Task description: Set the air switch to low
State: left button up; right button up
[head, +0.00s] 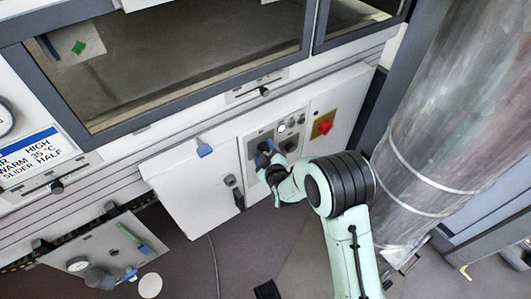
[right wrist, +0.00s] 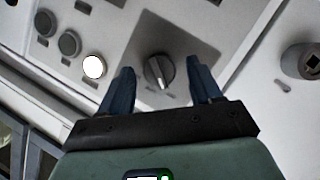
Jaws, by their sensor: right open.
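A dark rotary knob with a pale pointer line (right wrist: 158,71) sits on a grey control panel (right wrist: 185,25) in the right wrist view. It may be the air switch, but its labels are too small to read. My right gripper (right wrist: 158,84) is open, with one blue finger on each side of the knob; whether either finger touches it I cannot tell. In the head view my right gripper (head: 267,154) is at the panel's left part and hides much of the knob there. A second dark knob (head: 290,145) shows to its right. My left gripper is not in view.
A lit white button (right wrist: 94,66) is beside grey buttons (right wrist: 69,43). A red switch on a yellow plate (head: 323,124) is to the right. A large metal duct (head: 450,110) stands at right.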

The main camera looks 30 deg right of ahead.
jog(key=c, duration=1)
jog(key=shift+c, duration=0.2)
